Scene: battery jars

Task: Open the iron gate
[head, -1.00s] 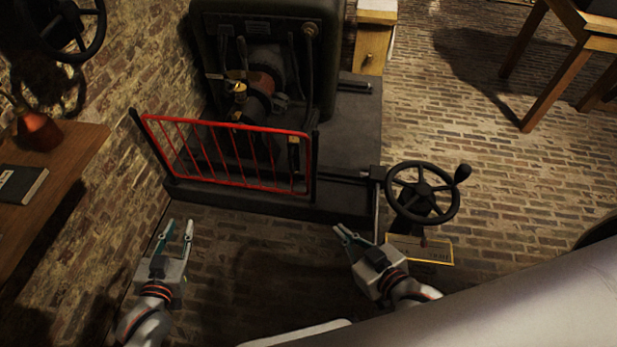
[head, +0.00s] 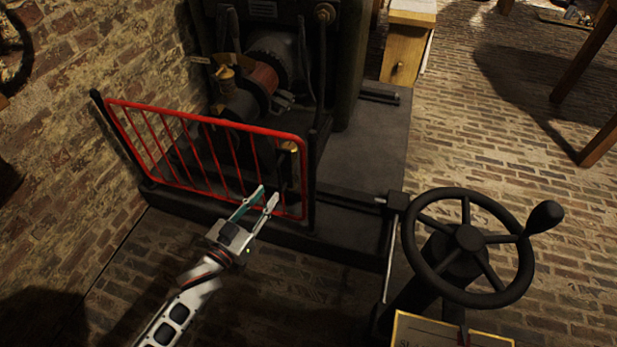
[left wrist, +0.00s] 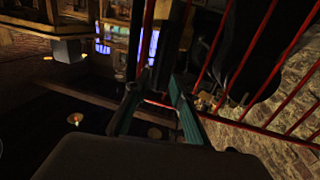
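The red iron gate (head: 217,162) stands closed across the front of the dark machine's base in the head view, between a black post at the left and one at the right. A small brass-coloured piece (head: 289,147) sits at its upper right corner. My left gripper (head: 264,196) is open, with its fingers pointing at the gate's lower right part. In the left wrist view, the gate's red bars (left wrist: 245,62) show just beyond the two spread fingers (left wrist: 157,105). I cannot tell whether the fingers touch a bar. My right gripper is not in the head view.
A black handwheel (head: 468,240) with a knob stands at the right front, with a yellow-edged sign (head: 440,333) below it. The dark machine (head: 270,70) is behind the gate. A brick wall (head: 60,150) bounds the left. Brick floor is open at the right.

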